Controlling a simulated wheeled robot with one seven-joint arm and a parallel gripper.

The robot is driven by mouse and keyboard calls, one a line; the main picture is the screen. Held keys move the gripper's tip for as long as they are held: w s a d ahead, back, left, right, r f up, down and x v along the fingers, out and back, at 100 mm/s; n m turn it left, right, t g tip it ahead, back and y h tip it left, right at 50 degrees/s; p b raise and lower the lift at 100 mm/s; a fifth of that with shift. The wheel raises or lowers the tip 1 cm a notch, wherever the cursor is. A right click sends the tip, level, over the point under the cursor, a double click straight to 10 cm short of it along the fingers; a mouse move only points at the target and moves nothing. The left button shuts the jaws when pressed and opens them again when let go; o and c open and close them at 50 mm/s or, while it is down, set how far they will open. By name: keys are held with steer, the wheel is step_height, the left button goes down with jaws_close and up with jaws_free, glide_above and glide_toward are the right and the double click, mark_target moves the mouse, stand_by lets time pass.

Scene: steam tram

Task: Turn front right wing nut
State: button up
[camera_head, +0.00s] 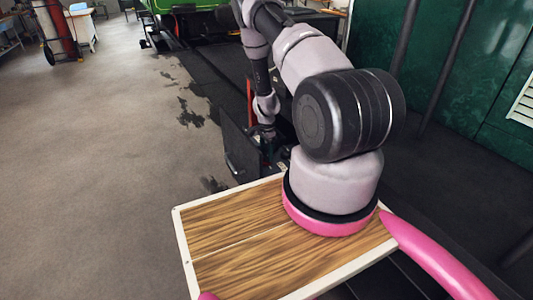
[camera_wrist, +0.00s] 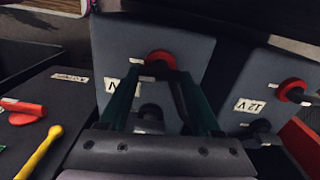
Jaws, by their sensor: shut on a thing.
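In the wrist view, my gripper (camera_wrist: 153,76) has its two dark green fingers closing in around a red round part (camera_wrist: 160,57) on a grey box (camera_wrist: 208,60) with a white label. It is shut on this part, which shows just past the fingertips; no wing shape can be made out. A dark round part (camera_wrist: 150,112) shows between the fingers, lower down. A second grey box (camera_wrist: 252,83), labelled 12 V, stands at the right with another red round part (camera_wrist: 290,88). In the head view, my gripper is small and dark, and what it holds is hidden.
In the wrist view, a dark panel at the left carries a red handle (camera_wrist: 28,113) and a yellow lever (camera_wrist: 42,148). In the head view, a dark open door (camera_head: 240,148) stands beside my arm. Grey floor (camera_head: 100,180) at the left is clear; green wall (camera_head: 430,60) is right.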

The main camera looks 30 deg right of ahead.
mark_target(266, 154)
steer(key=shift+m, duration=0.6)
steer(key=o, duration=1.4)
step_height(266, 154, up, 11)
steer(key=shift+f, duration=0.1)
